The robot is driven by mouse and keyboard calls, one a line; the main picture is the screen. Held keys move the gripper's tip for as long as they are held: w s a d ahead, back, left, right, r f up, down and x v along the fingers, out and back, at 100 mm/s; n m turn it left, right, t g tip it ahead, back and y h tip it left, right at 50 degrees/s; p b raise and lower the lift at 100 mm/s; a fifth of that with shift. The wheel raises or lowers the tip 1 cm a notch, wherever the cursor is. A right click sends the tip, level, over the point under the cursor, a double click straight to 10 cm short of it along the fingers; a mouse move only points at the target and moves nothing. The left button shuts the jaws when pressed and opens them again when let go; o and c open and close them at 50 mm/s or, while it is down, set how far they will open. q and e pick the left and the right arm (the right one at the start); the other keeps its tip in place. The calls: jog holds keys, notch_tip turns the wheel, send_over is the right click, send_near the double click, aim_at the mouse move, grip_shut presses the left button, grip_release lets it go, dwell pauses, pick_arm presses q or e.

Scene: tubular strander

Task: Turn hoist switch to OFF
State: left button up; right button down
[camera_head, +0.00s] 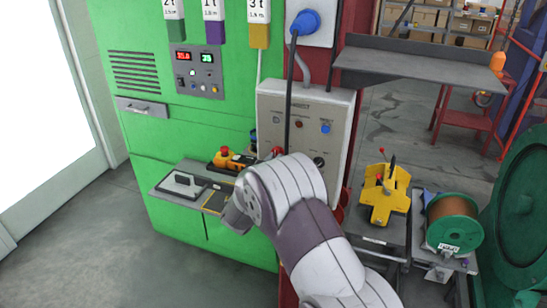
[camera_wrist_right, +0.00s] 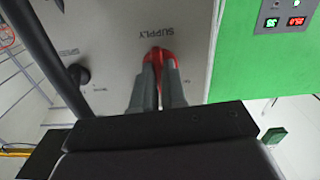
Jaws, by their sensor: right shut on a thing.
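The grey hoist control box (camera_head: 330,105) hangs beside the green cabinet. Its red switch (camera_head: 277,151) shows low on the left of its face, just above my right arm. In the right wrist view, which is upside down, the red switch (camera_wrist_right: 160,54) sits by the word SUPPLY. My right gripper (camera_wrist_right: 157,75) is shut on this switch, with a finger on each side. In the head view my arm hides most of this gripper. The switch's exact setting cannot be read. My left gripper is not in view.
A black knob (camera_head: 319,162) sits to the right of the switch, and a black cable (camera_head: 289,95) hangs across the box. A shelf (camera_head: 164,189) with a yellow-orange remote (camera_head: 229,159) juts out at left. A yellow fixture (camera_head: 383,195) and a copper spool (camera_head: 452,222) stand at right.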

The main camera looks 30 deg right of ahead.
jog(key=n+p, duration=0.1)
jog(key=n, duration=0.1)
jog(key=r+n+p, duration=0.1)
jog(key=n, duration=0.1)
jog(key=shift+w, duration=0.15)
jog(key=shift+n+p, duration=1.1)
jog(key=shift+n, duration=0.9)
jog(key=c, duration=1.2)
grip_release()
jog(key=shift+f, duration=0.25)
